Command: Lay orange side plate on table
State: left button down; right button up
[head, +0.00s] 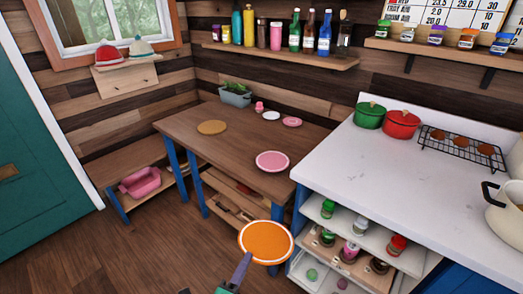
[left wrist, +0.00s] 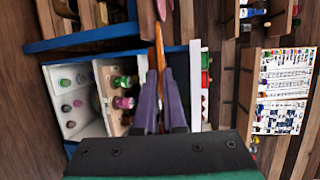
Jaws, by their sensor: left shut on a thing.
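The orange side plate (head: 266,242) shows in the head view with a pale rim, in front of the table's near right end. My left gripper (head: 244,262) is shut on the plate's near left edge and holds it up in the air. In the left wrist view the plate (left wrist: 159,45) shows edge-on as a thin orange strip between the purple fingers (left wrist: 160,85). The wooden table (head: 222,152) with blue legs stands beyond the plate, against the wall. My right gripper is in neither view.
On the table are a pink plate (head: 272,161), a round tan mat (head: 212,127), a small white plate (head: 271,115), a small pink plate (head: 292,122) and a planter (head: 235,95). The table's middle is bare. A white counter (head: 400,165) over jar shelves (head: 350,235) stands right.

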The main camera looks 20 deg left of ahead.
aim_at(246, 149)
jog(key=j+z, duration=1.05)
